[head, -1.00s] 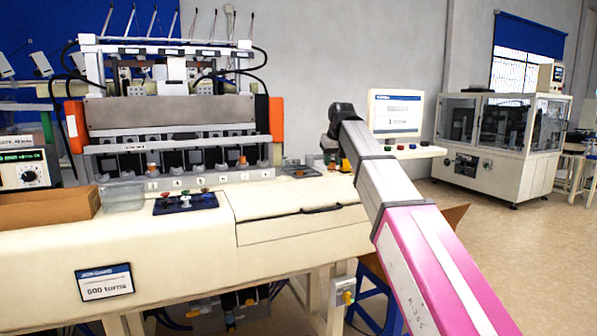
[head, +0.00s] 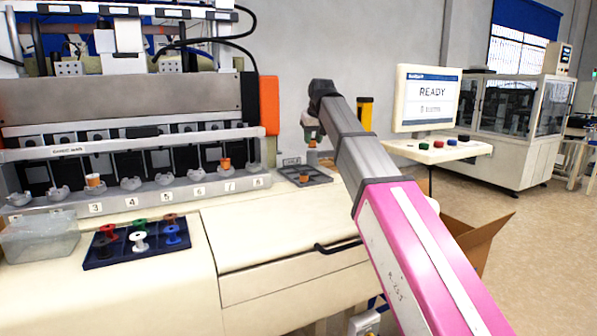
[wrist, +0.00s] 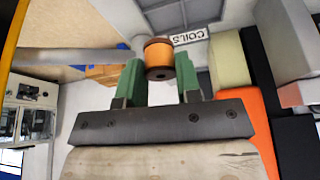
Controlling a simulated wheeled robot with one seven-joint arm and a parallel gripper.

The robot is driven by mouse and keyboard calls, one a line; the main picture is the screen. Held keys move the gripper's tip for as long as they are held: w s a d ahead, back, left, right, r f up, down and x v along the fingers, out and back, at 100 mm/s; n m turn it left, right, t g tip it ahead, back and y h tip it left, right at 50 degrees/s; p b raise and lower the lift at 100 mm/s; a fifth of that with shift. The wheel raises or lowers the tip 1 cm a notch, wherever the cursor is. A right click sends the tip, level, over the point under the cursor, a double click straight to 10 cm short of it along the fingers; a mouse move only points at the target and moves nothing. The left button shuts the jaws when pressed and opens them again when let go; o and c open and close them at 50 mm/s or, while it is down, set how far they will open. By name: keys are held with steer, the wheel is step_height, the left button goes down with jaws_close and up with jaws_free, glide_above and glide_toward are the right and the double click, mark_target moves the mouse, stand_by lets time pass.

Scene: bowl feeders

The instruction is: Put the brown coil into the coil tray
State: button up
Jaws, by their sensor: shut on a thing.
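My gripper (wrist: 160,78) has green fingers, shut on the brown coil (wrist: 158,54), which has copper-orange winding and dark brown flanges. In the head view, my gripper (head: 312,137) points down and the coil (head: 312,157) hangs below it, at the back part of the coil tray as seen there. The grey coil tray (head: 322,178) sits on the machine's top, right of the row of stations. In the wrist view, the tray (wrist: 170,18) with its COILS label (wrist: 188,36) lies beyond the coil. I cannot tell whether the coil touches the tray.
Orange coils sit on the machine's stations (head: 93,181) and (head: 225,163). A dark blue tray (head: 120,256) holds several coloured spools, beside a clear bin (head: 40,236). An orange machine end (head: 269,105) stands left of my gripper. A READY screen (head: 428,98) stands right.

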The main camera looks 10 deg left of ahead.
steer(key=shift+w+a+f, duration=0.1)
steer(key=shift+w+a, duration=0.05)
steer(key=shift+w, duration=0.15)
steer(key=shift+w+f, duration=0.1)
steer(key=shift+f, duration=0.2)
step_height(320, 180, down, 9)
steer(key=shift+f, duration=0.1)
steer(key=shift+f, duration=0.15)
steer(key=o, duration=0.9)
steer(key=v, duration=1.2)
steer(key=shift+r, duration=0.2)
